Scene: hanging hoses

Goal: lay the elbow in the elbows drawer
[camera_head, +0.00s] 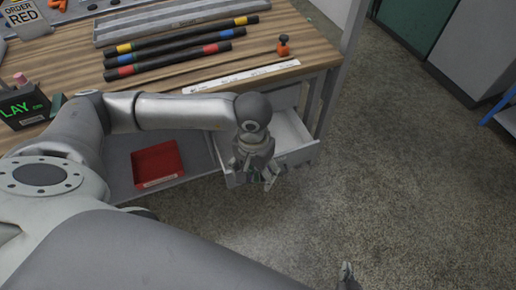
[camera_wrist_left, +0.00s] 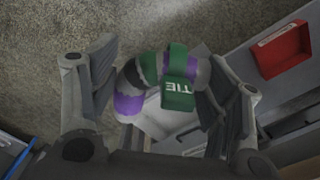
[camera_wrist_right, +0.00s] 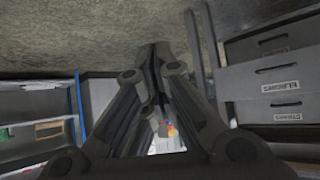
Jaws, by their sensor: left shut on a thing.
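My left gripper (camera_head: 262,175) is above the front of an open pale drawer (camera_head: 290,132) under the bench. In the left wrist view, my left gripper (camera_wrist_left: 165,85) is shut on the elbow (camera_wrist_left: 130,98), a curved dark and grey piece with purple and green bands. A green tag (camera_wrist_left: 178,95) reading "TIE" is on it. The head view hardly shows the elbow. My right gripper (camera_wrist_right: 155,70) appears shut and empty; a bit of it shows at the head view's bottom edge (camera_head: 347,275). The right wrist view shows a drawer front labelled ELBOWS (camera_wrist_right: 270,82).
A red bin (camera_head: 157,163) sits on the shelf left of the drawer. The wooden bench top (camera_head: 150,88) holds banded hoses (camera_head: 175,58), a white strip (camera_head: 240,77) and an orange-black item (camera_head: 283,46). Another labelled drawer front (camera_wrist_right: 280,112) adjoins. The floor to the right is clear.

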